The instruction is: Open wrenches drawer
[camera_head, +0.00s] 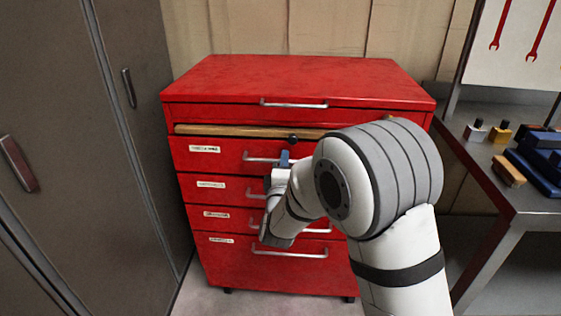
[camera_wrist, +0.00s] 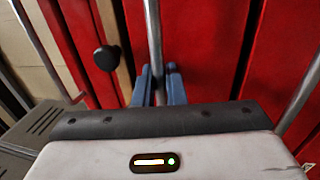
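The red tool cabinet (camera_head: 290,80) has several drawers with small labels I cannot read, so I cannot tell which is the wrenches drawer. My gripper (camera_head: 283,160) is at the handle (camera_head: 258,157) of the upper labelled drawer (camera_head: 232,147), just below the wooden board. In the wrist view, the two blue fingers of my gripper (camera_wrist: 158,84) stand on either side of this metal handle bar (camera_wrist: 153,35). They are close to the bar, but whether they press on it is unclear. That drawer looks closed. My arm hides the right part of the cabinet front.
A wooden board (camera_head: 220,130) with a black knob (camera_head: 292,138) lies above that drawer; the knob (camera_wrist: 106,58) is left of the fingers in the wrist view. Grey lockers (camera_head: 80,150) stand close at the left. A metal workbench (camera_head: 530,199) with small items is at the right.

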